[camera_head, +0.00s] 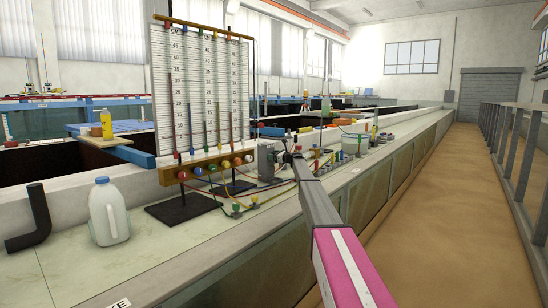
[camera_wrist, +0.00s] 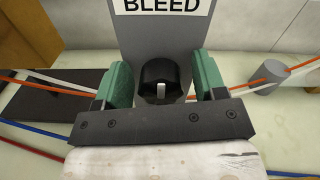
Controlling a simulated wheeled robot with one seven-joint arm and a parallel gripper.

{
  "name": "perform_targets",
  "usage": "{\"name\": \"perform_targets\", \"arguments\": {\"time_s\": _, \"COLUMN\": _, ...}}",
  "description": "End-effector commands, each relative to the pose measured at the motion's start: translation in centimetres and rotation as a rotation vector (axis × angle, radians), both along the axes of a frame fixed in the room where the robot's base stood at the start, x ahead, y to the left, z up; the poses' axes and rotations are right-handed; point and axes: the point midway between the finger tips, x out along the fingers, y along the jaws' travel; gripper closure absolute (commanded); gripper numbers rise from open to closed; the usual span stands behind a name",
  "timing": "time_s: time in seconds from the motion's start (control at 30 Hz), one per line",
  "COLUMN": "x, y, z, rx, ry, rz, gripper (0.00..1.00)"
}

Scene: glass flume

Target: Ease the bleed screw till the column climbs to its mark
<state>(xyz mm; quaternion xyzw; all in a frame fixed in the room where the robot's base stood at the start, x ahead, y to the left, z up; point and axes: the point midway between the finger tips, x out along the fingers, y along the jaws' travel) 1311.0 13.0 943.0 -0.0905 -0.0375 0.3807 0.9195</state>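A black bleed screw knob (camera_wrist: 160,78) with a white index line pointing toward the camera sits on a grey panel (camera_wrist: 160,40) labelled BLEED. My gripper (camera_wrist: 162,72) is open, its green fingers on either side of the knob with a visible gap to each. In the head view my gripper (camera_head: 291,156) is at the grey box (camera_head: 268,160), and the screw is too small to make out. The scale board (camera_head: 207,85) stands upright left of it, with several coloured columns at different heights. I cannot tell which column or mark is meant.
A wooden rail (camera_head: 215,166) with coloured knobs runs under the board. Thin coloured tubes cross the bench around the grey box. A white jug (camera_head: 108,213) and a black bent pipe (camera_head: 29,218) stand at the left. The sandy aisle (camera_head: 440,220) at right is clear.

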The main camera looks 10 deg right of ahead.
Motion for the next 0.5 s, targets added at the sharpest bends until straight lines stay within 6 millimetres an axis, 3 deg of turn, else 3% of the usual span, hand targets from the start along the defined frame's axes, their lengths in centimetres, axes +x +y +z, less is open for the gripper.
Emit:
{"name": "perform_targets", "arguments": {"time_s": 0.03, "x": -0.01, "y": -0.01, "z": 0.0, "rx": 0.0, "ry": 0.0, "rz": 0.0, "gripper": 0.51}}
{"name": "perform_targets", "arguments": {"time_s": 0.13, "x": -0.01, "y": -0.03, "z": 0.0, "rx": 0.0, "ry": 0.0, "rz": 0.0, "gripper": 0.83}}
{"name": "perform_targets", "arguments": {"time_s": 0.5, "x": -0.08, "y": 0.01, "z": -0.01, "rx": -0.093, "ry": -0.092, "rz": 0.001, "gripper": 0.83}}
